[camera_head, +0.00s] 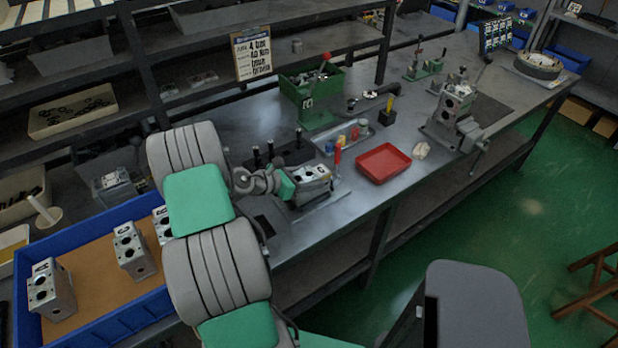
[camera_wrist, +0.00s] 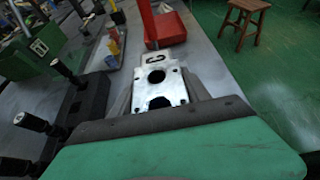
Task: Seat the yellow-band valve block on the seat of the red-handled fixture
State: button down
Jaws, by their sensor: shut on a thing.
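My gripper (camera_head: 290,187), with green pads, is shut on a metal valve block (camera_head: 312,174) low over the bench. In the wrist view the block (camera_wrist: 157,90) shows its holed face between the grey fingers. I see no yellow band on it from these angles. The red handle (camera_head: 338,152) of a fixture stands upright just beyond the block; it also shows in the wrist view (camera_wrist: 147,22). The fixture's seat is mostly hidden by the block and gripper, and I cannot tell whether the block touches it.
A blue tray (camera_head: 100,333) holds several other valve blocks (camera_head: 132,250) at the lower left. A fixture with black knobs (camera_head: 270,152) stands close left of the gripper. A red tray (camera_head: 383,163) lies to the right. A vise (camera_head: 452,120) holds another block farther right.

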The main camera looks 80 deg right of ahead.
jog(key=shift+f, duration=0.35)
jog(key=c, duration=0.8)
grip_release()
jog(key=o, duration=0.4)
jog(key=shift+f, duration=0.1)
jog(key=shift+c, duration=0.2)
jog(key=shift+a+f+b, duration=0.1)
jog(key=shift+f+b, duration=0.1)
jog(key=shift+b, duration=0.1)
jog(key=v, duration=0.8)
jog(key=shift+r+b, duration=0.15)
jog(key=shift+b, duration=0.25)
